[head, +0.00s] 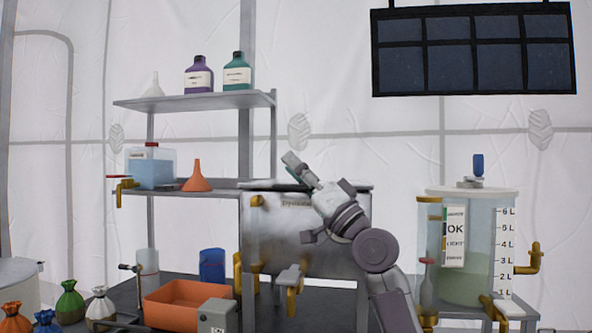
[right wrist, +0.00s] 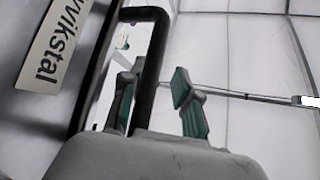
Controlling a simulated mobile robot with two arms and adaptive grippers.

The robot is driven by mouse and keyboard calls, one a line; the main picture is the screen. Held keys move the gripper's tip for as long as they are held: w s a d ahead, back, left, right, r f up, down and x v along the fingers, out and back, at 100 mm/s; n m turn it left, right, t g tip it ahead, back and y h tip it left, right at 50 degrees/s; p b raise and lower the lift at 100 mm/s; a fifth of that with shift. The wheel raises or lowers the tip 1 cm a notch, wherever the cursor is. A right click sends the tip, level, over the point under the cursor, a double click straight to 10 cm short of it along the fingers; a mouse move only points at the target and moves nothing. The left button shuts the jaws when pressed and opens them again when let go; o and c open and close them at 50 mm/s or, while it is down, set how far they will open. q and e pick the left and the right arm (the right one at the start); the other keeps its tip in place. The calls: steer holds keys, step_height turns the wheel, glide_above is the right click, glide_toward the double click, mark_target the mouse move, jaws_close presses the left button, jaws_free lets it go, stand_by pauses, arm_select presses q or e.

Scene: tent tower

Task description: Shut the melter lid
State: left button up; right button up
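The melter (head: 275,240) is a grey metal box in the middle of the head view, with a dark-lettered label on its front. Its flat lid (head: 258,184) lies across the top and looks level; I cannot tell whether a gap remains under it. My right gripper (head: 293,170) is over the lid, its arm coming from the lower right. In the right wrist view, a black handle bar (right wrist: 150,70) runs between the two teal-padded fingers (right wrist: 155,95), which stand apart. The label also shows at the left there. My left gripper is not in view.
A rack with a shelf (head: 195,101) of bottles and an orange funnel (head: 197,178) stands behind left. An orange tray (head: 185,304) is at front left, near several small sacks. A clear tank (head: 467,250) with brass taps stands to the right. A dark panel (head: 475,50) hangs above.

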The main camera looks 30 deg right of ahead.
stand_by(0.5)
steer(key=v, duration=1.2)
stand_by(0.3)
